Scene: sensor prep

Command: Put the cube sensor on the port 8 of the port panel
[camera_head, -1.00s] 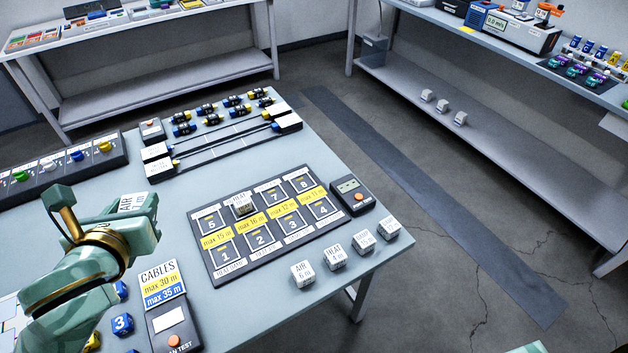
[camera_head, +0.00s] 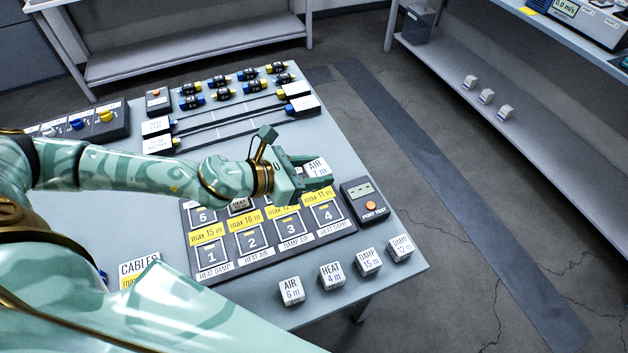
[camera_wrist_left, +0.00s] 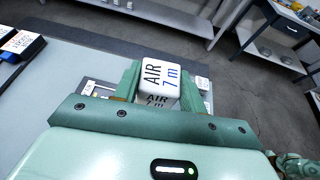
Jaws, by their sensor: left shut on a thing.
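My left gripper (camera_head: 308,173) is shut on a white cube sensor (camera_head: 316,167) marked AIR 7 m. The cube also shows between the fingers in the left wrist view (camera_wrist_left: 160,80). The gripper holds it over the back right part of the dark port panel (camera_head: 349,233). Ports 7 and 8 are hidden under the gripper and cube in the head view, so I cannot tell whether the cube touches the panel. Ports 1 to 5 show. A HEAT cube (camera_head: 239,204) sits at port 6, partly covered by my arm. My right gripper is not visible.
Several loose cubes, including AIR 6 m (camera_head: 291,291) and HEAT 4 m (camera_head: 331,275), line the table's front right edge. Behind my arm are cable connectors and rails (camera_head: 225,122). A CABLES sign (camera_head: 139,268) is partly hidden.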

